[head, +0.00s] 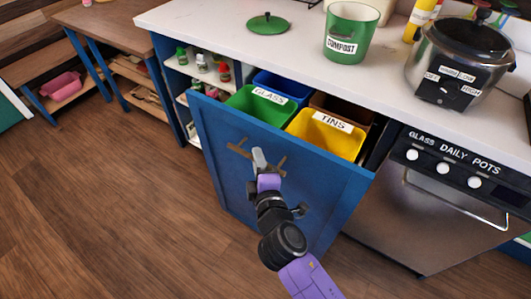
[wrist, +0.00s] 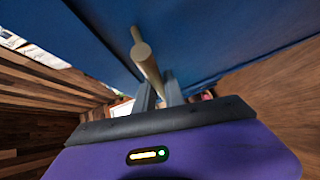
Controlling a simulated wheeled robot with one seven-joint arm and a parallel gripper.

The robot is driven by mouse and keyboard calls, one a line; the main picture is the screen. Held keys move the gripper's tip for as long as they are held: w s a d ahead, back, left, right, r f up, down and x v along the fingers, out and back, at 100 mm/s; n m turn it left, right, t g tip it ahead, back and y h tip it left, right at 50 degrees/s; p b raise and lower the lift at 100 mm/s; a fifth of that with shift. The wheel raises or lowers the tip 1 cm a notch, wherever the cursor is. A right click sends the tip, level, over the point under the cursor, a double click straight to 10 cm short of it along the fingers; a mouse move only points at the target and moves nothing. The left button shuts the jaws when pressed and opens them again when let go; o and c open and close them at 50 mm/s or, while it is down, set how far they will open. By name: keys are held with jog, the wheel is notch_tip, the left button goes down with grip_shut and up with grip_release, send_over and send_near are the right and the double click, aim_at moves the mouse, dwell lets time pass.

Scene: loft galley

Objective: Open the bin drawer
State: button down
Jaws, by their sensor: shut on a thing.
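The bin drawer (head: 225,150) has a blue front and stands pulled out from under the white counter. Inside it are a green bin labelled GLASS (head: 248,110), a yellow bin labelled TINS (head: 335,138), a blue bin (head: 285,85) and a brown bin (head: 345,107). A brass bar handle (head: 237,147) is on the drawer front. My gripper (head: 259,160) is at the handle, its fingers shut around the bar. The wrist view shows the handle (wrist: 146,62) running between the fingers of my gripper (wrist: 158,92). Part of the handle is hidden behind the gripper.
A dishwasher (head: 440,200) with a bar handle is right of the drawer. A green COMPOST bucket (head: 350,32), a green lid (head: 268,24) and a metal pot (head: 462,65) stand on the counter (head: 200,20). Open shelves (head: 190,62) are at left. The wooden floor (head: 110,200) before the drawer is clear.

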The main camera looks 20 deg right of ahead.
jog(key=s+a+b, duration=0.4)
jog(key=s+a, duration=0.8)
jog(key=a, duration=0.4)
jog(key=shift+a, duration=0.2)
jog(key=c, duration=1.4)
grip_release()
jog(key=shift+c, duration=0.2)
jog(key=s+a+r, duration=0.1)
jog(key=s, duration=0.6)
jog(key=shift+s, duration=0.3)
